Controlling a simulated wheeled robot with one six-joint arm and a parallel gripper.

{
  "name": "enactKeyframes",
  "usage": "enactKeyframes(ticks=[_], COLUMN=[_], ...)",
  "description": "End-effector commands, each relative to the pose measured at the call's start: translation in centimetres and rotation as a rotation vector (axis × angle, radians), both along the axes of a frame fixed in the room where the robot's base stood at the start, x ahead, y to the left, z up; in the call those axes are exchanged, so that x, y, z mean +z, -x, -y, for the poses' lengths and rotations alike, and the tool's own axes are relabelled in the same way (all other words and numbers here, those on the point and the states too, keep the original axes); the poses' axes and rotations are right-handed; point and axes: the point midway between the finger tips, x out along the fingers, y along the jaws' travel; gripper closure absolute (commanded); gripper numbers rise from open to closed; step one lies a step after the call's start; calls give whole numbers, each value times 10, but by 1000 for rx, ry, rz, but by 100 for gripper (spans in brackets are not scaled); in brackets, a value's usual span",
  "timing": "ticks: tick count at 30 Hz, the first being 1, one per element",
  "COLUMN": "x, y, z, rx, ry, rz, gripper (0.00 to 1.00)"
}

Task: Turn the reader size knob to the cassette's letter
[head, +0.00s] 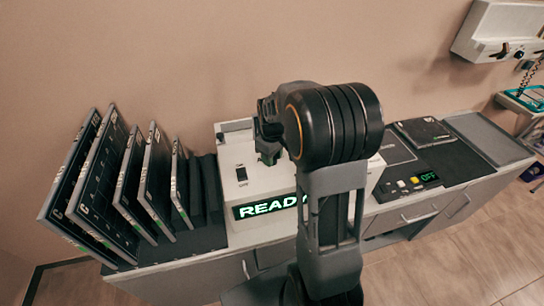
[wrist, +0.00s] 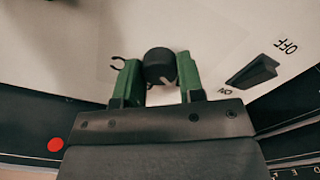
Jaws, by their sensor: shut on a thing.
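The reader (head: 240,178) is a pale box with a lit green READY display (head: 268,206). Its black round size knob (wrist: 158,62) shows in the wrist view, with a pale pointer mark on its lower right. My gripper (wrist: 160,78) has its green fingers closed on the knob's two sides. In the head view my gripper (head: 268,150) is over the reader top and the knob is hidden. I cannot tell which cassette is meant.
Several dark cassettes (head: 103,190) stand in a rack at the left. A rocker switch (wrist: 252,72) marked ON and OFF is right of the knob. A control panel (head: 412,185) showing OFF and a flat dark plate (head: 424,132) lie at the right.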

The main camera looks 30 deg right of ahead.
Motion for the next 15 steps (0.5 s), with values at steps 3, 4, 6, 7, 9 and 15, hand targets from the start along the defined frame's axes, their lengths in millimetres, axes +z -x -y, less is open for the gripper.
enactKeyframes(ticks=[3,4,6,7,9,15], x=[1,1,1,1,1,0], y=[-1,-1,-1,-1,-1,0], z=[0,0,0,0,0,0], rx=[2,2,2,2,1,1], ry=[0,0,0,0,0,1], rz=[2,2,2,2,2,1], gripper=[88,88,88,62,55,39])
